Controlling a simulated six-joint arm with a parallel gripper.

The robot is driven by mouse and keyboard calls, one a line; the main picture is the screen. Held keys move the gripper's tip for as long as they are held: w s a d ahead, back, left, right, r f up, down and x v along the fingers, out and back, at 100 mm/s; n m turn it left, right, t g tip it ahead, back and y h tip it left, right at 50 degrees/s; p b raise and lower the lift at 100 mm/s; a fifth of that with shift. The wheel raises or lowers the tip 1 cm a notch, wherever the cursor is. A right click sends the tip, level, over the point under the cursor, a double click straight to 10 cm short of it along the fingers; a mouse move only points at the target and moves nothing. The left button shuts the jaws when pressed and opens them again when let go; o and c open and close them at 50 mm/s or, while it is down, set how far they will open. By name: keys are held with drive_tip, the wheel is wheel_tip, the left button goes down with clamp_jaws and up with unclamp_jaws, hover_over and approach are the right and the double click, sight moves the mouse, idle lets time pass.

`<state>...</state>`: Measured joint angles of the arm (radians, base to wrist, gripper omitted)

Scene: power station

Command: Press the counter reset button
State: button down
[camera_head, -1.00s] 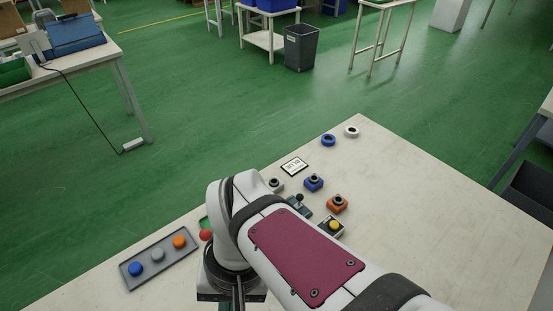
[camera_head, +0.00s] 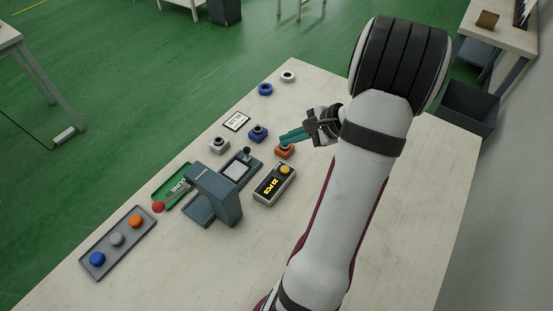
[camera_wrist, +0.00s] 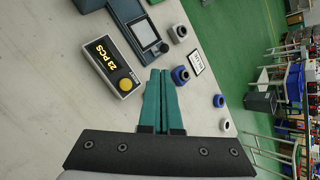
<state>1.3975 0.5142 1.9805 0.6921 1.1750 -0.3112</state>
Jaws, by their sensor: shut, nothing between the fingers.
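The counter (camera_head: 274,187) is a grey box with a dark display in yellow digits reading a number and PCS. Its round yellow button (camera_head: 284,170) is at the far right end of its top. In the wrist view the counter (camera_wrist: 104,62) lies left of my fingers, with the yellow button (camera_wrist: 125,84) closest to them. My gripper (camera_head: 281,137) has teal fingers that are shut and empty. In the head view they point left, beyond the button and near the orange block. In the wrist view the fingertips (camera_wrist: 161,71) are apart from the button.
A grey device with a screen (camera_head: 236,171) and black knob stands beside the counter, with a dark blue-grey stand (camera_head: 222,196) to its left. An orange block (camera_head: 285,152), a blue block (camera_head: 258,133) and a tray of coloured knobs (camera_head: 118,240) are on the table. The table's right side is clear.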

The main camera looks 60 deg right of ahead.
drive_tip(key=shift+s+d+f, duration=0.1)
drive_tip(key=shift+s+d, duration=0.05)
drive_tip(key=shift+d, duration=0.1)
drive_tip(key=shift+f, duration=0.1)
hover_over(289, 172)
drive_tip(key=shift+d+f, duration=0.15)
drive_tip(key=shift+f, duration=4.15)
drive_tip(key=shift+f, duration=0.15)
drive_tip(key=shift+f, duration=0.3)
drive_tip(key=shift+f, duration=0.4)
drive_tip(key=shift+r, duration=0.85)
